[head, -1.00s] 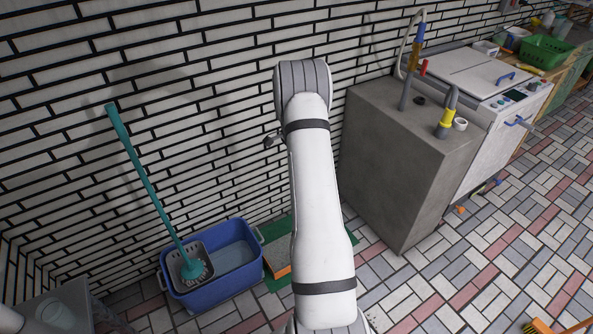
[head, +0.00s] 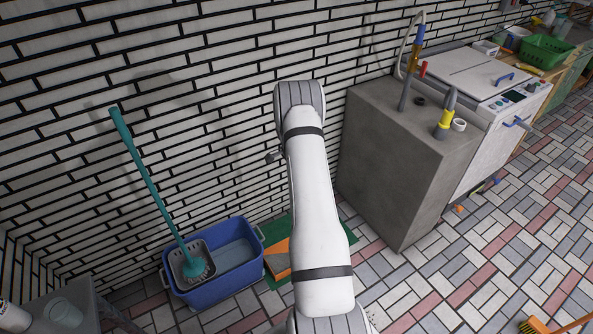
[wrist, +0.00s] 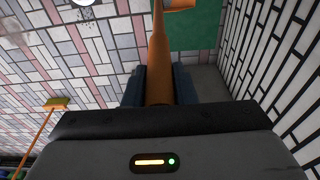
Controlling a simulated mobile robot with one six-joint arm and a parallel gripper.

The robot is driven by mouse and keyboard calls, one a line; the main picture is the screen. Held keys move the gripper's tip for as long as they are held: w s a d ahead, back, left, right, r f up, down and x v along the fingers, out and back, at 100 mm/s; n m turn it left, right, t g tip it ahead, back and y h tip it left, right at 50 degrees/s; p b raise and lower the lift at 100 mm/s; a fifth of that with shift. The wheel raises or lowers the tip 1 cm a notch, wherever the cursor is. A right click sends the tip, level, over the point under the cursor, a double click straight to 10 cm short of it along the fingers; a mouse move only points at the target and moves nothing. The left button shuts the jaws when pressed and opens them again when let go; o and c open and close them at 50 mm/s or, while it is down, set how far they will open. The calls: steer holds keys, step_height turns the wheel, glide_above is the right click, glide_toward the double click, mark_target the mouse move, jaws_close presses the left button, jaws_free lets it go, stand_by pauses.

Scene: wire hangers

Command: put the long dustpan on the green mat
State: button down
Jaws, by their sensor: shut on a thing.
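The long dustpan is orange. In the wrist view its handle (wrist: 159,60) runs up from between my fingers, and part of its pan shows at the top edge. My gripper (wrist: 160,88) is shut on this handle. In the head view part of the orange pan (head: 277,261) shows left of my arm, over the green mat (head: 283,228); I cannot tell whether it touches the mat. The mat also shows in the wrist view (wrist: 196,28), beside the handle's upper end. In the head view my arm hides the gripper, the handle and part of the mat.
A blue mop bucket (head: 222,283) with a teal-handled mop (head: 150,185) stands left of the mat. A grey concrete block (head: 395,170) stands to the right. A brick wall rises behind. A broom (head: 535,327) is at the lower right; tiled floor between is clear.

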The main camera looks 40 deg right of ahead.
stand_by(0.3)
steer(key=c, duration=1.2)
jaws_free()
steer(key=shift+f, duration=0.1)
